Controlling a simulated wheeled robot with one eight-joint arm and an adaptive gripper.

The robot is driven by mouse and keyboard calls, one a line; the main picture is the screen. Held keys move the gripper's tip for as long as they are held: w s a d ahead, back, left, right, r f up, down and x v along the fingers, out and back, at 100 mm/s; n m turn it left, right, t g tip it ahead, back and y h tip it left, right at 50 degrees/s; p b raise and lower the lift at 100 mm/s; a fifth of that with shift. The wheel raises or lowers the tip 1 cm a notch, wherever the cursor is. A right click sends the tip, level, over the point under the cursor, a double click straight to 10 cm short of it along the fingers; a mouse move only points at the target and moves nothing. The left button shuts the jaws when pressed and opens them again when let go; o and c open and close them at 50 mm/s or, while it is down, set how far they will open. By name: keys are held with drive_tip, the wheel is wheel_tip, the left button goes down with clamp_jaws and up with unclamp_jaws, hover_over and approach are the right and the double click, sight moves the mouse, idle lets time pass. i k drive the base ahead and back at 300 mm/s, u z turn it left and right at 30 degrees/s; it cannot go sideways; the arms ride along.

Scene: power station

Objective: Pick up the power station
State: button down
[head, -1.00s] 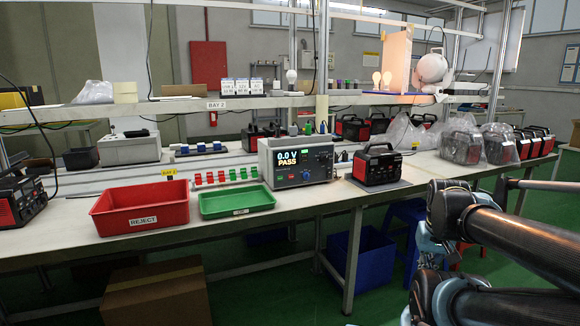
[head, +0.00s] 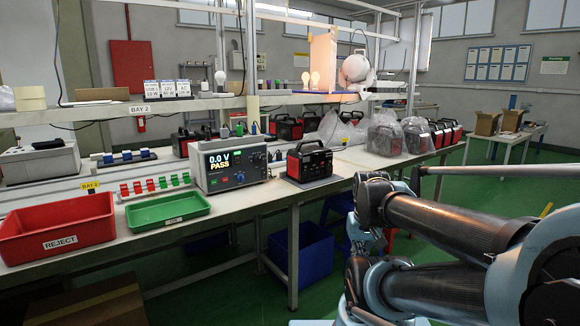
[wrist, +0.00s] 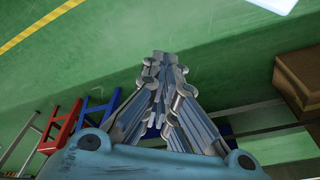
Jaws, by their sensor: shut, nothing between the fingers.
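A black and red power station (head: 309,161) with a top handle stands on a dark mat near the front edge of the bench (head: 240,210), just right of the tester. Several similar power stations, some under clear plastic, stand further back to the right. My gripper (wrist: 165,60) shows in the wrist view with its fingers together and empty, above the green floor. No power station shows in the wrist view. In the head view my arm reaches in from the lower right, apart from the power station, and I cannot make out the fingertips.
A tester (head: 232,162) reading "0.0 V PASS" stands directly left of the power station. A green tray (head: 168,211) and a red REJECT bin (head: 57,226) are further left. A shelf (head: 200,110) runs above the bench. A blue bin (head: 301,252) is below.

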sight(300, 160)
drive_tip(key=u, duration=0.05)
drive_tip(key=k, duration=0.65)
drive_tip(key=z, duration=0.5)
drive_tip(key=i, duration=1.9)
drive_tip(key=u, duration=0.5)
